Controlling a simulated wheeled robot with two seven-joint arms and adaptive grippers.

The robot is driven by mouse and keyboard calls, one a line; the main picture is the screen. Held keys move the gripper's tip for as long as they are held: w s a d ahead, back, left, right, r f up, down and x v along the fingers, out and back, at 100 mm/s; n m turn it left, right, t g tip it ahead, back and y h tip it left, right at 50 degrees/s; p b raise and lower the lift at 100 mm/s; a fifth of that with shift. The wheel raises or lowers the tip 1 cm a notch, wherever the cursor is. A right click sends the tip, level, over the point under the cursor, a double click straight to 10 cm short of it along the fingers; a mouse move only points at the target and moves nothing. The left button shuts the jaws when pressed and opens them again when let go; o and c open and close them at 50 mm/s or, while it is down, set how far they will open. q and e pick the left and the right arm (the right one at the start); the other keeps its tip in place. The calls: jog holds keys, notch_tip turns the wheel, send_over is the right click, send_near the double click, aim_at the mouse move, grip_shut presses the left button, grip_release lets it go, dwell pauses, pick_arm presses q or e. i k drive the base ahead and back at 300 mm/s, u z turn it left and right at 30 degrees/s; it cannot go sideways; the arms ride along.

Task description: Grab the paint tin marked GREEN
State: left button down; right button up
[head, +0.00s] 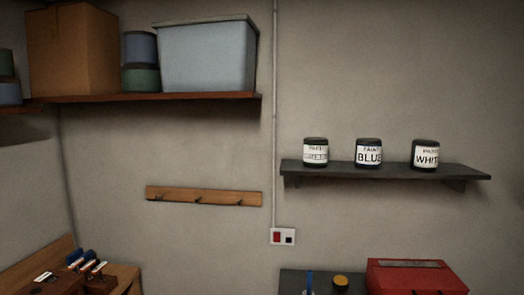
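Three dark paint tins with white labels stand upright in a row on a dark wall shelf (385,170) at the right. The left tin (316,153) has small, faint lettering that looks like GREEN, but I cannot read it surely. The middle tin (369,153) is marked BLUE. The right tin (425,155) shows WHIT, with the end of the word turned away. The tins stand apart with gaps between them. Neither of my grippers shows in the head view.
A higher brown shelf (150,97) at the left holds a cardboard box (72,50), stacked round tins (140,62) and a grey-blue bin (206,58). A wooden hook rail (204,196) is on the wall. A red box (415,278) is below the tin shelf.

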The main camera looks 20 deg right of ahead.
aim_at(315, 148)
jog(key=u, duration=0.05)
jog(key=i, duration=1.5)
jog(key=z, duration=0.9)
